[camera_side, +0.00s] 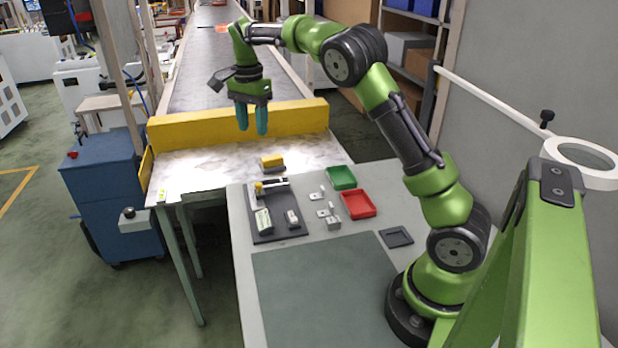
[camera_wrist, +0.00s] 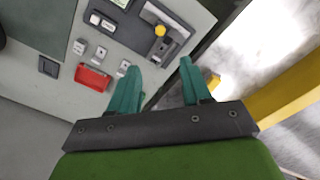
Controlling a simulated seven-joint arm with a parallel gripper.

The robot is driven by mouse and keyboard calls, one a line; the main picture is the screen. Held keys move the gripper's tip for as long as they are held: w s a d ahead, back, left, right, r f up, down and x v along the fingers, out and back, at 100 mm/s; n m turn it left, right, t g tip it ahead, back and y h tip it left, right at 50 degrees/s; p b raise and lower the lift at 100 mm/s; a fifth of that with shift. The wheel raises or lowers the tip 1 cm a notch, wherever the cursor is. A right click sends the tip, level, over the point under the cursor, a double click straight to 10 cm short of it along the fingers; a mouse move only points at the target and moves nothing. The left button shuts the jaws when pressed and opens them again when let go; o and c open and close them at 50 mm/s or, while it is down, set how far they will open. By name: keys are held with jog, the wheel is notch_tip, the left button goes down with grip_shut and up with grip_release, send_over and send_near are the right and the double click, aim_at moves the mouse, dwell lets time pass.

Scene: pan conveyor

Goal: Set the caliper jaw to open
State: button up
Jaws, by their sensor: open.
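A long pale tool with a dark part and a yellow knob, likely the caliper (camera_side: 273,183), lies along the back edge of a dark tray (camera_side: 287,235) on the grey table. The yellow knob (camera_wrist: 160,30) also shows in the wrist view, but I cannot make out the jaw's setting. My gripper (camera_side: 252,130) hangs in the air beyond the tray, near the yellow barrier, with its teal fingers pointing down. The fingers are apart and nothing is between them. In the wrist view, the gripper (camera_wrist: 158,66) is clear of the tool.
Green (camera_side: 341,177) and red (camera_side: 358,204) bins and small metal blocks stand to the right. A yellow block (camera_side: 271,160) sits behind, before the yellow barrier (camera_side: 200,130). The front mat is clear.

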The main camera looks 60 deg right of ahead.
aim_at(258, 183)
notch_tip(258, 183, down, 16)
jog(key=shift+f, duration=0.25)
dwell(0.3)
grip_shut()
